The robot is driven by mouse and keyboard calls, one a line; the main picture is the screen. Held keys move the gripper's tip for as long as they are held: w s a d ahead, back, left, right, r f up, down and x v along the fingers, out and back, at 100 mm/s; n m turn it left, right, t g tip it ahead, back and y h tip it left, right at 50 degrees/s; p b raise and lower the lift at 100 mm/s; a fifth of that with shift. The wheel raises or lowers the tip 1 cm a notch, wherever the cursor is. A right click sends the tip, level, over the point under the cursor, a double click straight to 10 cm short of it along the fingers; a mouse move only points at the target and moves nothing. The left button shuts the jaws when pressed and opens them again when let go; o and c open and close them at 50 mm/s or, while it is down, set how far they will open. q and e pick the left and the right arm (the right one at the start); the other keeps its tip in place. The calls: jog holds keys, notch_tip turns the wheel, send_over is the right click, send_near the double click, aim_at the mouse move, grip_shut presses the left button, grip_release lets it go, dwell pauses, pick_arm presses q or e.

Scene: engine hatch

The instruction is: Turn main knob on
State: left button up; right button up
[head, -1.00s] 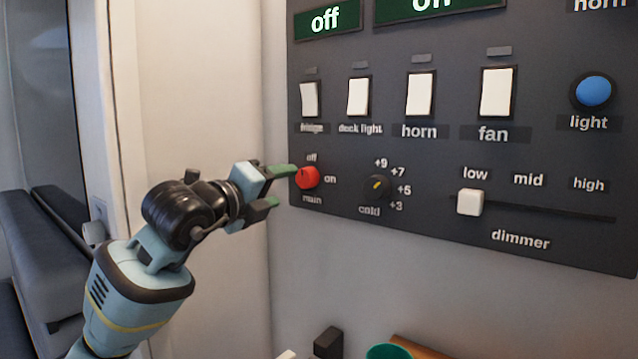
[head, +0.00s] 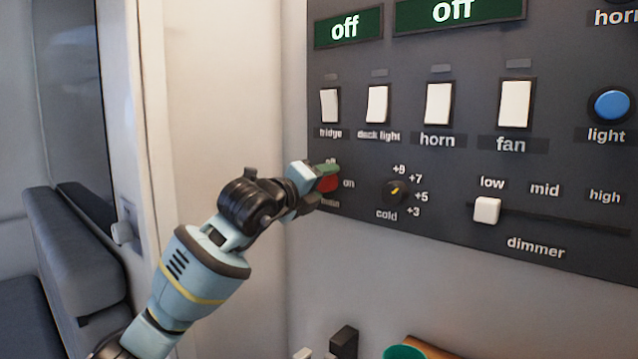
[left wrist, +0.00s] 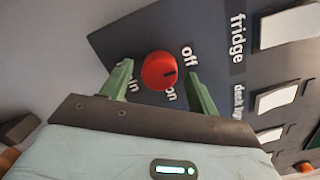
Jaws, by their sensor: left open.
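The red main knob (head: 329,185) sits at the lower left of the dark panel, partly hidden behind my left gripper (head: 323,184). In the left wrist view the knob (left wrist: 159,71) lies between the two green fingertips of my left gripper (left wrist: 163,84), one on each side. The gripper is open, with a visible gap at the fingers. The knob's dark mark points to the right in that view, toward the area by the "off" and "on" labels. Contact cannot be told. My right gripper is not in view.
The cold knob (head: 396,192) is just right of the main knob. White switches (head: 377,104) line the row above. The dimmer slider (head: 487,210) and blue light button (head: 611,104) are farther right. A green round thing (head: 404,352) shows at the bottom edge.

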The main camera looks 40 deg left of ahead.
pick_arm(q)
jog(key=c, duration=1)
jog(key=shift+o, duration=0.2)
jog(key=shift+f+m, duration=0.1)
jog(key=shift+m, duration=0.2)
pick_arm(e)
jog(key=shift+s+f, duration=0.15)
pick_arm(q)
jog(key=shift+m+b, duration=0.35)
jog(key=shift+m, duration=0.75)
jog(key=m, duration=0.4)
jog(key=shift+a+f+m+t+b, duration=0.1)
jog(key=shift+m+t+b, duration=0.2)
jog(key=shift+b, duration=0.05)
jog(key=m, duration=0.5)
jog(key=shift+m+h+b, duration=0.3)
jog(key=shift+m, duration=0.1)
jog(key=m, duration=0.5)
jog(key=shift+a+h, duration=0.15)
jog(key=shift+h, duration=0.25)
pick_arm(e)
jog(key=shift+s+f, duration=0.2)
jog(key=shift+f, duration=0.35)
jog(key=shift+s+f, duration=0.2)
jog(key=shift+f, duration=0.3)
pick_arm(q)
jog(key=shift+m, duration=0.4)
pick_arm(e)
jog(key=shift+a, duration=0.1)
